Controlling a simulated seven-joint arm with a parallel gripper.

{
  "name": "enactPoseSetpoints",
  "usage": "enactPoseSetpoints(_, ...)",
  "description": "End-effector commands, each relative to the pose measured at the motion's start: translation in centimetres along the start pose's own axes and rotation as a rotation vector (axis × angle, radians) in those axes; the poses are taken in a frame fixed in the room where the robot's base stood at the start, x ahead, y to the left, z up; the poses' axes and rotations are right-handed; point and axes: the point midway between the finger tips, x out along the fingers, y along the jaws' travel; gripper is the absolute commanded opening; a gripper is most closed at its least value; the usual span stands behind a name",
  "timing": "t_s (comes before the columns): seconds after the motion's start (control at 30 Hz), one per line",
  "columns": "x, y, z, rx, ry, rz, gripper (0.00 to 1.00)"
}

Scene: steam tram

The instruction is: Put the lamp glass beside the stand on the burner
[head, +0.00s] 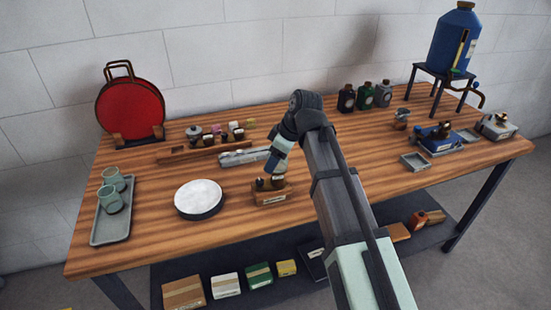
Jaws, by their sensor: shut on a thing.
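My gripper (275,167) points down over the front middle of the table, right above a small wooden stand (271,197) with a pale label and small dark-topped pieces. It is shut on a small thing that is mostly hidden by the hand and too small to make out. I cannot tell whether that thing touches the stand. I cannot pick out the lamp glass or the burner for certain. A small brownish piece (400,119) that could be a lamp part stands at the back right.
A white-topped round dish (199,198), a tray (96,229) with two green cups and a red disc (131,108) are on the left. Dark bottles (365,96), a small tray (415,162) and a blue tank (453,42) are on the right.

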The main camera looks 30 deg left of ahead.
Motion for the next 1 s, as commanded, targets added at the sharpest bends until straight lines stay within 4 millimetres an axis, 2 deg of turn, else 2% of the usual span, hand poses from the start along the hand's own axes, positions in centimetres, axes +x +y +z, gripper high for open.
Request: enactPoseSetpoints(1.0,1.7,0.0,0.7,0.0,0.0,0.0,0.28)
